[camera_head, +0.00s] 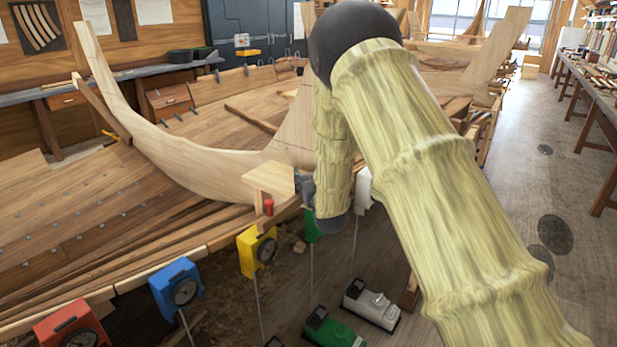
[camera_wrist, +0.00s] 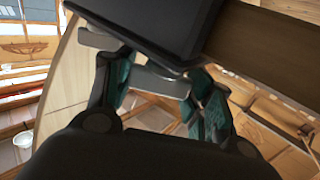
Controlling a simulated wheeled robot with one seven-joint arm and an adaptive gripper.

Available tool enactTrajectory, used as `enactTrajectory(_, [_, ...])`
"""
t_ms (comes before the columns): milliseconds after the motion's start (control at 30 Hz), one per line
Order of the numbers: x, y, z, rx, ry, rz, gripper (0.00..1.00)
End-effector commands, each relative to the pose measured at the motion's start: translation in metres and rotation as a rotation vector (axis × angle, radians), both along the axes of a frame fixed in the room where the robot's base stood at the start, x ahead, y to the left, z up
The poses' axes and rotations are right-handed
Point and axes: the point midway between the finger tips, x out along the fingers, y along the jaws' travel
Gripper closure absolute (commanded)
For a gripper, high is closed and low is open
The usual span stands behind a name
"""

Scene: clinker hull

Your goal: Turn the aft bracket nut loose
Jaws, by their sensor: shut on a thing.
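My gripper (camera_wrist: 160,85) shows in the wrist view with its teal-padded fingers on either side of a grey metal piece (camera_wrist: 158,80). It is shut on that piece; I cannot tell from its shape whether it is the nut. A dark block (camera_wrist: 170,25) lies right above the fingers and hides part of them. In the head view, my gripper (camera_head: 304,186) is at the right end of a pale wooden block (camera_head: 269,179) by the curved plank's near end. The jaws are small there, and the aft bracket and its nut cannot be made out.
A small red object (camera_head: 268,207) is at the pale block's front. Yellow (camera_head: 257,250), blue (camera_head: 176,285) and red (camera_head: 70,328) boxes with dials line the hull's near edge. Green (camera_head: 333,329) and grey (camera_head: 371,303) devices stand on the floor. The right-hand floor is mostly clear.

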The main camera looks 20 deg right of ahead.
Motion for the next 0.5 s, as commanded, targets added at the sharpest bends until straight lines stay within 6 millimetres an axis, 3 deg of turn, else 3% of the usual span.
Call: enactTrajectory(500, [0.0001, -0.0026, -0.0030, 0.001, -0.002, 0.168, 0.71])
